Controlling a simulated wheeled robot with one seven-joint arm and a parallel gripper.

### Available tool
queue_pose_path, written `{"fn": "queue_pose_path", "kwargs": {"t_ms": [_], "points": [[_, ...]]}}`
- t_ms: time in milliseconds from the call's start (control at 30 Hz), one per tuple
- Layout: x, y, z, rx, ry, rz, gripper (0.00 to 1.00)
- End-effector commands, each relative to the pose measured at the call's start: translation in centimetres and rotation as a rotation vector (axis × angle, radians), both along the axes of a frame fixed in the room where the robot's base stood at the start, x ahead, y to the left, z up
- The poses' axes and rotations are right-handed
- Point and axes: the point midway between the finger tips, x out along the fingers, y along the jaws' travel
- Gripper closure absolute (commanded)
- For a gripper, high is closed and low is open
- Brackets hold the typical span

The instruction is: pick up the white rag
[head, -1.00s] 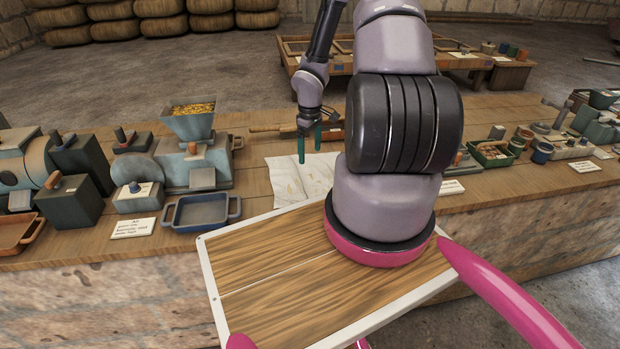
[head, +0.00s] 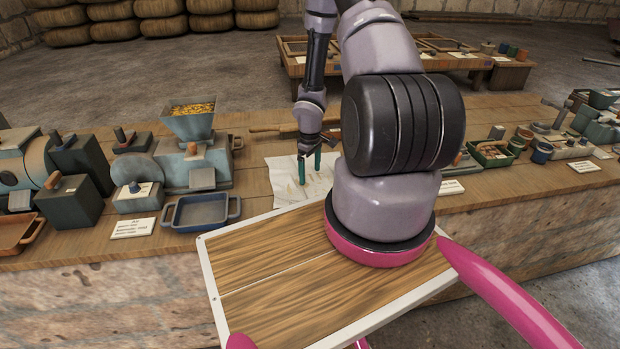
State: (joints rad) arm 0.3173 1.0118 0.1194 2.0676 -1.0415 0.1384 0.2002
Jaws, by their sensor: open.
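The white rag (head: 287,187) lies flat on the wooden workbench in the middle of the head view, with faint brownish marks on it. My gripper (head: 310,175) points down over the rag with its two teal fingers apart. Nothing shows between the fingers. The fingertips appear at or just above the cloth; I cannot tell whether they touch it. My arm hides the right part of the rag.
A blue tray (head: 201,211) and a machine with a grain-filled hopper (head: 192,122) stand left of the rag. A wooden rod (head: 275,128) lies behind it. A green bin (head: 490,153) and small pots stand to the right.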

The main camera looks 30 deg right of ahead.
Motion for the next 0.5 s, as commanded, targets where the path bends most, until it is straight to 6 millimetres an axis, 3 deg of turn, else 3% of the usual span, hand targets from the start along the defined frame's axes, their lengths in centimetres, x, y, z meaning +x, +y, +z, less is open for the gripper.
{"fn": "queue_pose_path", "kwargs": {"t_ms": [67, 500], "points": [[-0.08, 0.00, -0.12, 0.000, 0.002, 0.000, 0.04], [-0.14, -0.07, -0.16, -0.001, 0.003, -0.001, 0.88]]}}
